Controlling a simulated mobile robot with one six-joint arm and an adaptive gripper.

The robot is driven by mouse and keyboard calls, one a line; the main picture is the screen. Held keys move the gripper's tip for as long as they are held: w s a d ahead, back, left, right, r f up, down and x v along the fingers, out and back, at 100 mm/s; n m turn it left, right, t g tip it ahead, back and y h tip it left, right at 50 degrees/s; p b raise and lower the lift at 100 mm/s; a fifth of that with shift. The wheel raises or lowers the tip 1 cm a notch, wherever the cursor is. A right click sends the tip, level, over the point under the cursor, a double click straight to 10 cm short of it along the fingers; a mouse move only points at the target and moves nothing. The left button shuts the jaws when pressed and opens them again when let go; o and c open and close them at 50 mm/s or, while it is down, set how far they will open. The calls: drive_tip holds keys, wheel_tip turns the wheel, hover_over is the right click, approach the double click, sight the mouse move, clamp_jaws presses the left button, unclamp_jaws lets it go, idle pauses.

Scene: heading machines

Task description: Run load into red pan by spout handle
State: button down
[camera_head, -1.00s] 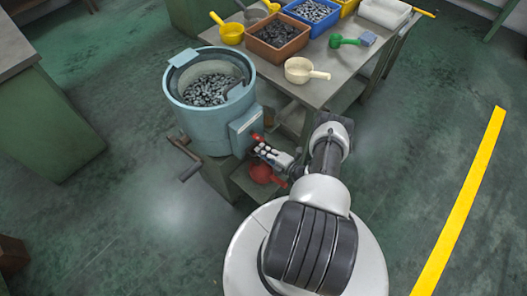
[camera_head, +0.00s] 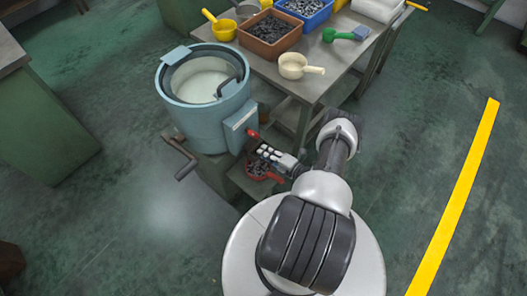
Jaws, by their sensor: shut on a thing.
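A light blue round hopper (camera_head: 205,122) stands on a grey-green stand, and its pale inner bowl (camera_head: 200,82) looks empty. A spout box (camera_head: 241,126) sticks out from its lower right side with a red handle (camera_head: 252,138). My gripper (camera_head: 259,147) is shut on the red handle; the fingertips are small and partly hidden. A red pan (camera_head: 262,177) sits below the spout on a lower shelf, partly under my gripper. Dark metal pieces (camera_head: 257,169) show inside the pan.
A table behind holds a brown bin (camera_head: 270,40), a blue bin (camera_head: 307,16), a cream scoop (camera_head: 295,66), a yellow scoop (camera_head: 222,30) and a green scoop (camera_head: 340,36). A crank (camera_head: 182,160) juts from the hopper's left. Floor is clear to the right, past a yellow line (camera_head: 456,200).

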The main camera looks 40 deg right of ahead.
drive_tip(key=shift+f, duration=0.15)
drive_tip(key=c, duration=2)
unclamp_jaws()
drive_tip(key=shift+o, duration=0.2)
drive_tip(key=shift+s, duration=0.15)
drive_tip(key=v, duration=1.1)
drive_tip(key=shift+s+r, duration=0.2)
drive_tip(key=shift+s, duration=0.2)
drive_tip(key=shift+d, duration=0.1)
